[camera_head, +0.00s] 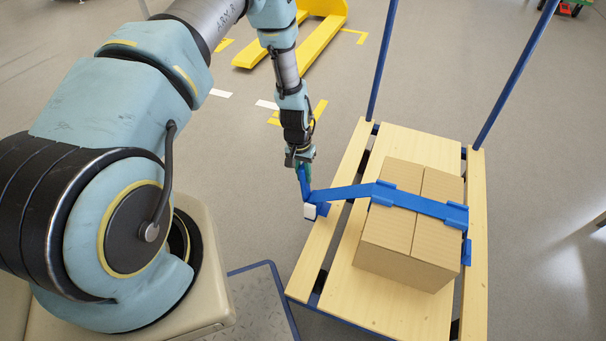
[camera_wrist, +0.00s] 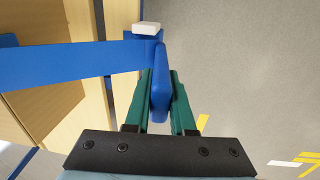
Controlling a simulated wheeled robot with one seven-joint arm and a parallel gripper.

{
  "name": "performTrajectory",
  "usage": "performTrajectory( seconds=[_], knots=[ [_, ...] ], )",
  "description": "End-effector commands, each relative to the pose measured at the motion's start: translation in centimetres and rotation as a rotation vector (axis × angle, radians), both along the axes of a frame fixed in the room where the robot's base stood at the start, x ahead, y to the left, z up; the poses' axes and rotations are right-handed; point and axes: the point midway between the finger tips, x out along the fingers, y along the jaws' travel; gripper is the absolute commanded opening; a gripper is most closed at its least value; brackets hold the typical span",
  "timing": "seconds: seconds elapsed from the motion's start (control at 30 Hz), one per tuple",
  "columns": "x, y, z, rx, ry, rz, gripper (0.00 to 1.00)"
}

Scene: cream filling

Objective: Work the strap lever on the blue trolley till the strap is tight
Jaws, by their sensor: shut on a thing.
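The blue strap (camera_head: 428,206) runs over a cardboard box (camera_head: 385,240) on the wooden deck of the blue trolley (camera_head: 385,306) and down to its left edge. The strap (camera_wrist: 65,66) also crosses the left of the wrist view. The blue strap lever (camera_head: 304,184) stands up at that edge, beside a white block (camera_head: 310,211). My gripper (camera_wrist: 161,95) has its green fingers on both sides of the lever (camera_wrist: 160,83) and is shut on it. In the head view my gripper (camera_head: 303,168) hides the lever's upper end.
Blue posts (camera_head: 382,60) rise from the trolley's far end. A yellow pallet jack (camera_head: 315,35) stands on the floor at the back. Grey floor to the left of the trolley is mostly clear, with yellow and white markings. A blue-edged dark mat or plate (camera_head: 262,300) lies at the front.

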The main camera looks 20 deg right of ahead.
Motion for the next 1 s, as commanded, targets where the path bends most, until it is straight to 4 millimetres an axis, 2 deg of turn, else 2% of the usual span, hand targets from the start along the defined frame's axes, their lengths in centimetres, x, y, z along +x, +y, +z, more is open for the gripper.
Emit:
performTrajectory(
  seconds=[0.03,0.07,0.33,0.67,0.77,1.0],
  knots=[
    [-0.2,0.2,-0.2,0.004,0.006,-0.001,0.00],
    [-0.2,0.2,-0.2,0.004,0.006,-0.001,0.26],
    [-0.1,0.1,-0.1,0.001,0.003,0.000,0.56],
    [0.1,0.0,0.3,-0.001,0.001,0.000,0.57],
    [0.2,0.1,1.4,-0.001,0.000,0.000,0.57],
    [0.5,0.4,6.0,-0.002,-0.001,0.000,0.57]
  ],
)
